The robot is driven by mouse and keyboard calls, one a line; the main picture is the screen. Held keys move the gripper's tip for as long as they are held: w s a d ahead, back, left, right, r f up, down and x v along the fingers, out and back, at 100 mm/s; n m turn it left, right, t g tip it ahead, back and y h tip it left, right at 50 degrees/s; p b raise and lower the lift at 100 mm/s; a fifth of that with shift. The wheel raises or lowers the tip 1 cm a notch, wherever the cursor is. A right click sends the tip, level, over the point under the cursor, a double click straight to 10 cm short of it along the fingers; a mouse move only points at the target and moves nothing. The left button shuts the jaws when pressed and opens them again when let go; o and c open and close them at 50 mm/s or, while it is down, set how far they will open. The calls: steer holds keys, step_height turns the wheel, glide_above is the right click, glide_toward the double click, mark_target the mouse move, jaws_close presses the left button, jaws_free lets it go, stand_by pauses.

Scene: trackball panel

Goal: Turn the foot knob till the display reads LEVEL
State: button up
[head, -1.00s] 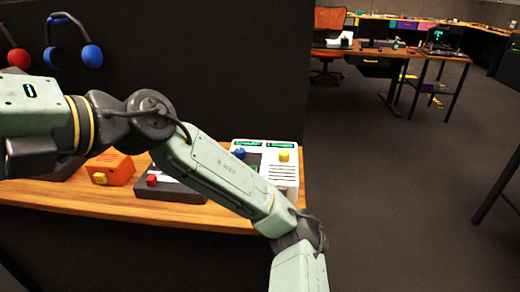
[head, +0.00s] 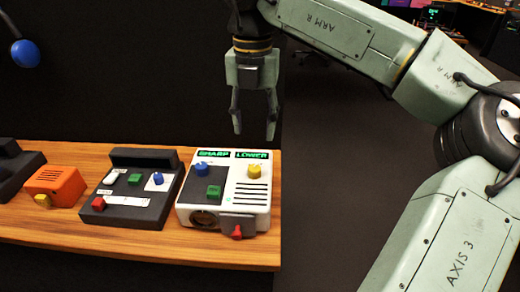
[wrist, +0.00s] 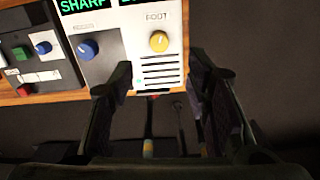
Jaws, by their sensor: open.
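The white projector-like box (head: 245,210) stands at the right end of the wooden counter. Its two green displays read SHARP and LOWER (head: 251,154) in the head view. The yellow foot knob (head: 254,171) is on its top right; in the wrist view the yellow knob (wrist: 158,41) sits under the label FOOT. A blue knob (head: 201,169), labelled FOCUS, is on the left; it also shows in the wrist view (wrist: 88,49). My gripper (head: 254,137) is open and empty, pointing down, above the box and apart from the foot knob. In the wrist view its fingers (wrist: 160,85) are below the knob.
A green button (head: 214,191) and a red lever (head: 237,231) are on the box. A dark panel (head: 130,205) with several coloured controls and an orange box (head: 54,184) stand to the left. A dark wall rises behind. The counter ends just right of the box.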

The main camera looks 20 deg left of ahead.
mark_target(254, 168)
step_height(254, 168, down, 11)
steer(key=shift+s+r+p, duration=0.15)
steer(key=shift+r+p, duration=0.05)
steer(key=shift+p, duration=0.65)
steer(key=shift+c, duration=0.3)
jaws_close()
